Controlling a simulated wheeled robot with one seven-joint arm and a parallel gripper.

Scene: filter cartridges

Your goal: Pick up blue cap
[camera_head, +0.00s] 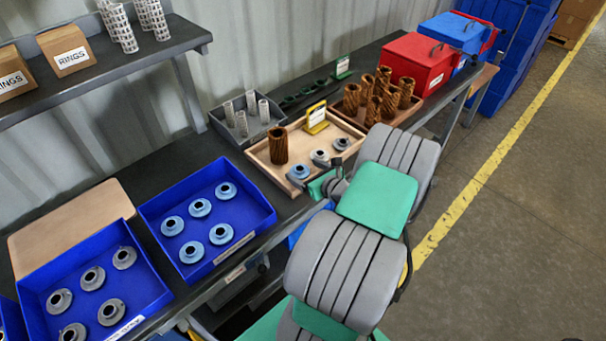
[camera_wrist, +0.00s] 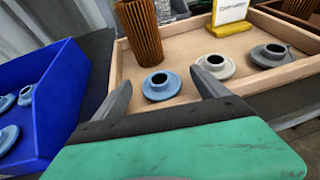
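A blue cap (camera_head: 299,173) sits at the near left corner of the wooden tray (camera_head: 262,157), beside a whitish cap (camera_head: 320,157) and a grey cap (camera_head: 341,144). The blue cap also shows in the wrist view (camera_wrist: 161,92), upright on the tray floor, with a round dark hole on top. My gripper (camera_wrist: 160,78) is open and empty. Its two fingers point toward the blue cap, which appears between them and a little beyond. I cannot tell their exact height above the tray. In the head view my arm hides part of the tray's right side.
A brown pleated cartridge (camera_head: 278,146) stands behind the blue cap, with a yellow-based sign (camera_head: 316,118) in the tray. A blue bin (camera_head: 258,190) on the left holds several more blue caps. Another blue bin (camera_head: 149,264) holds grey caps. A box of brown cartridges (camera_head: 407,113) stands behind.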

